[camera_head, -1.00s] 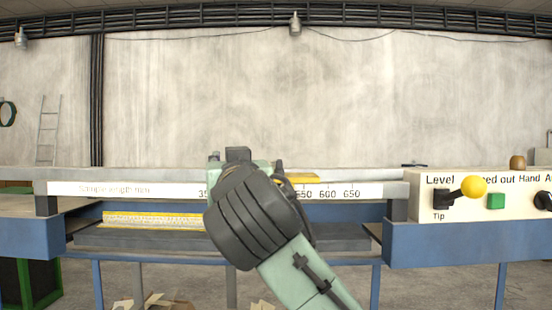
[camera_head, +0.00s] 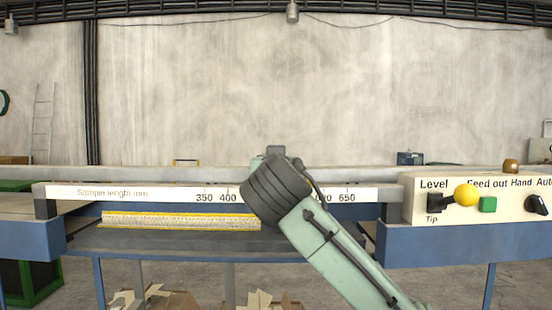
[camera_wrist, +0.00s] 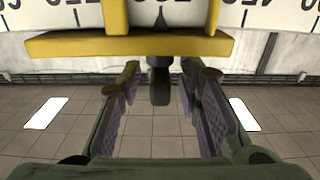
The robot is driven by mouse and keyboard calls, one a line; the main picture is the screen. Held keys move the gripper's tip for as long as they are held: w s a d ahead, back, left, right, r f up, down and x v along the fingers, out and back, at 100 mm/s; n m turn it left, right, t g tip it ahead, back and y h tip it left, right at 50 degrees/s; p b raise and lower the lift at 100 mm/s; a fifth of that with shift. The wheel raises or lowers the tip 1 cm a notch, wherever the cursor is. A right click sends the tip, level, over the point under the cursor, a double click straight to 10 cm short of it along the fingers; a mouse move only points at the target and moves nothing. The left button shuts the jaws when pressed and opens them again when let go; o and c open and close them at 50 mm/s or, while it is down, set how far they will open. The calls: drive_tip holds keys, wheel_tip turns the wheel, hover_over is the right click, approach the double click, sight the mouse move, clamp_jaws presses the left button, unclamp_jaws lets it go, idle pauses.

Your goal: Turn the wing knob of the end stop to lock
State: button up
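The yellow end stop (camera_wrist: 75,45) sits on the white length scale at the top of the wrist view. Its dark wing knob (camera_wrist: 160,82) sticks out from the middle of it, seen nearly edge-on. My gripper (camera_wrist: 160,90) is open, with one padded finger on each side of the knob. Gaps show between the knob and both fingers. In the head view, my dark wrist hides the end stop, the knob and the fingers, in front of the scale between 400 and 650.
The long scale bar (camera_head: 150,192) runs across the machine. A strip with yellow edges (camera_head: 180,220) lies below it. The control panel (camera_head: 420,210) at right carries a yellow-ball lever (camera_head: 466,195) and a green button (camera_head: 488,204). Cardboard boxes lie on the floor beneath.

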drive_tip(key=shift+w, duration=0.25)
clamp_jaws()
idle(0.4)
